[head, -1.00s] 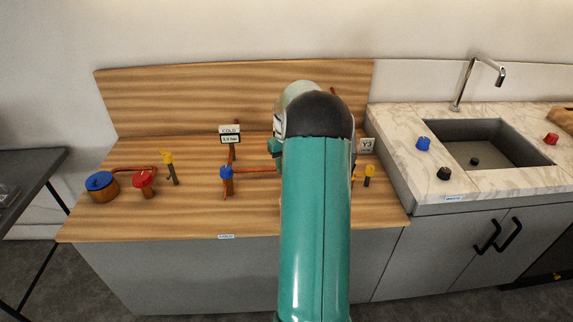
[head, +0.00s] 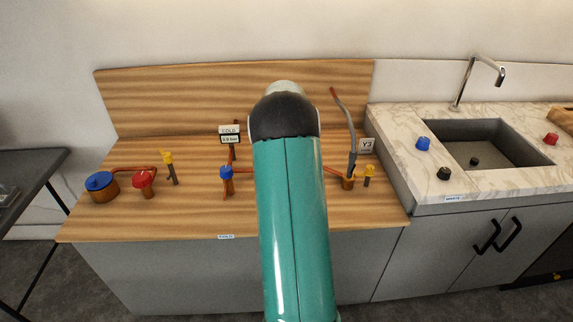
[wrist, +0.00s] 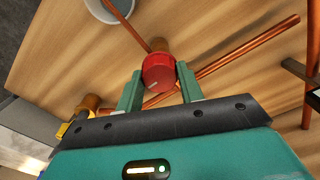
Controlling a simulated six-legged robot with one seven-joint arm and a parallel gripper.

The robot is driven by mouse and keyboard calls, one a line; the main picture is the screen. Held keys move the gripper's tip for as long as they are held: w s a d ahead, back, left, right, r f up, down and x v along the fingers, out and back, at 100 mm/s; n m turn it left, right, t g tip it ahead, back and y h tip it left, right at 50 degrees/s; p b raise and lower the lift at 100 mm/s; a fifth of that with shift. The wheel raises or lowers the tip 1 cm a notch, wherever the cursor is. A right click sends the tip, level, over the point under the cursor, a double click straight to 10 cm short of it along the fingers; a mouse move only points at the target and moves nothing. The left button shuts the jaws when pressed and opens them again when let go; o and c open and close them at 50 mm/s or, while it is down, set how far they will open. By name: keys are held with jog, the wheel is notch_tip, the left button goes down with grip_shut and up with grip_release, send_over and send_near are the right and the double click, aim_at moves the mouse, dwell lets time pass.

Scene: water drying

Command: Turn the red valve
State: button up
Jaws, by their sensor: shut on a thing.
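In the wrist view, a red valve knob (wrist: 158,72) on a copper pipe stub sits between the two green fingers of my gripper (wrist: 158,88). The fingers are shut on the knob, one on each side. In the head view, my arm covers the gripper and this knob. Another red valve (head: 144,179) stands at the left of the wooden counter, apart from my arm.
A tall grey pipe (head: 352,125) rises right of my arm. A sink (head: 480,146) lies further right.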

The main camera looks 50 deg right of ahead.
dwell(0.4)
jog(key=o, duration=1)
jog(key=shift+r, duration=0.1)
notch_tip(320, 180, up, 14)
jog(key=shift+a, duration=0.1)
